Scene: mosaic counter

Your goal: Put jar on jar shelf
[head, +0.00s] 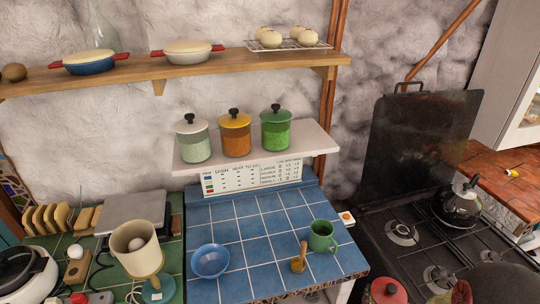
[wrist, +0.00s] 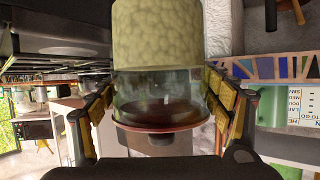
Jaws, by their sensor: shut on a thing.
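A glass jar (wrist: 160,90) with pale yellow-green contents and a red-rimmed lid fills the middle of the wrist view. My gripper (wrist: 161,98) is shut on it, with a finger on each side of the clear glass. In the head view a red-lidded jar (head: 388,290) with a black knob shows at the bottom edge, in front of the stove; it looks like the held one. The pale jar shelf (head: 318,140) on the wall carries a white-lidded jar (head: 195,143), a yellow-lidded jar (head: 235,136) and a green-lidded jar (head: 276,131).
Bare shelf shows right of the green-lidded jar. A wooden shelf (head: 215,64) with pans runs above. Below, the blue tiled counter (head: 250,235) holds a blue bowl (head: 210,261), a pestle (head: 299,260) and a green mug (head: 322,237). The stove (head: 400,255) stands right, with a kettle (head: 457,208).

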